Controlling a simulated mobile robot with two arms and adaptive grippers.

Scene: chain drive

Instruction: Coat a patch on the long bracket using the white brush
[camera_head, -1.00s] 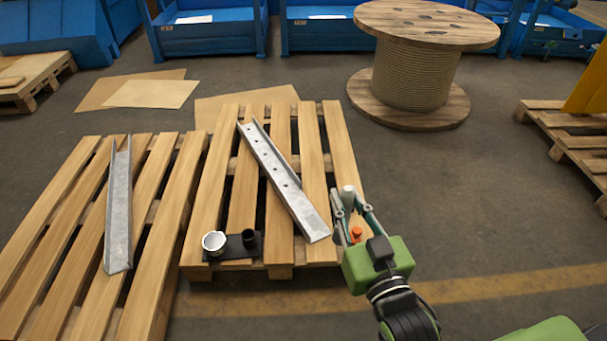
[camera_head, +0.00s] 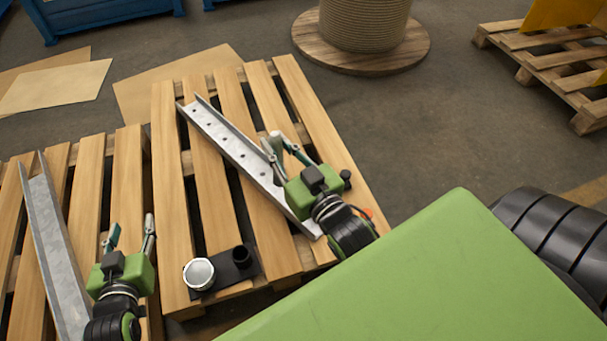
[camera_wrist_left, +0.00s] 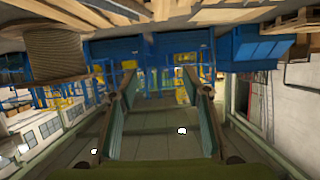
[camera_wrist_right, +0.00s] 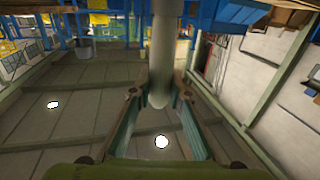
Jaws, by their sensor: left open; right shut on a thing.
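A long grey metal bracket with a row of holes (camera_head: 213,128) lies diagonally on the middle pallet. A second plain grey bracket (camera_head: 48,225) lies on the left pallet. My right gripper (camera_head: 281,145) is over the lower half of the holed bracket and hides part of it. It is shut on the pale brush, whose rounded end (camera_head: 276,135) shows between the fingers; its handle also shows in the right wrist view (camera_wrist_right: 163,50). The bristles are hidden, so I cannot tell whether they touch the bracket. My left gripper (camera_head: 131,236) is open and empty, right of the plain bracket.
An orange item (camera_head: 367,211) shows partly behind my right arm. A cable spool (camera_head: 362,52) stands behind, on open floor.

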